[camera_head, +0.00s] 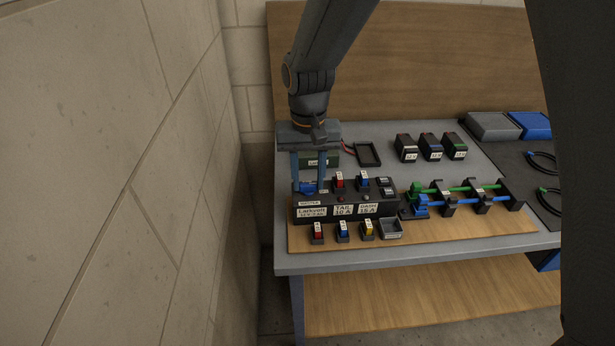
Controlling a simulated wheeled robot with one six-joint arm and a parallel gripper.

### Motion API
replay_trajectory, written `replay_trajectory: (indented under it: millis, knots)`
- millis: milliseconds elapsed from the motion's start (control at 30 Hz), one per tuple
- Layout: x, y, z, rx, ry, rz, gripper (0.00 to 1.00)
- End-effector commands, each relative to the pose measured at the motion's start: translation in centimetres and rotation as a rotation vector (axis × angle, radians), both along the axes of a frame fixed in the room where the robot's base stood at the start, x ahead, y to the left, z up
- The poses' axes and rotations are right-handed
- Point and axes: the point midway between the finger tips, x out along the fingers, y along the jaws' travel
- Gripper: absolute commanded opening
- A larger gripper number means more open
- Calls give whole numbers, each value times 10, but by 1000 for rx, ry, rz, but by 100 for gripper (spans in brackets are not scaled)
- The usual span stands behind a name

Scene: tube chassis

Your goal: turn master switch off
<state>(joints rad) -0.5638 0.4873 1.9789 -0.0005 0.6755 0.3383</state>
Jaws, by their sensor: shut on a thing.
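The black fuse panel (325,221) stands on a wooden board on the bench, with white labels for MASTER, TAIL 10 A and DASH 15 A. The master switch (307,188) is the blue piece at the panel's left end, above the MASTER label (309,203). My gripper (308,186) reaches down from above, with one blue finger on each side of the switch, and is shut on it. The fingers partly hide the switch, so I cannot tell its on or off position.
Red and blue fuses (339,181) stand on the panel just right of my gripper. Several loose fuses (343,231) and a small grey tray (391,228) sit in front. A stone wall (130,180) is close on the left.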

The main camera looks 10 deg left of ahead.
Motion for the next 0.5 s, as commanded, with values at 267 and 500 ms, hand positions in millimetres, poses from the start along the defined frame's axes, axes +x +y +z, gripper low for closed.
replay_trajectory:
  millis: [267, 500]
  knots:
    - [0, 0, 0, 1, 1, -7, 12]
    - [0, 0, 0, 1, 0, -7, 53]
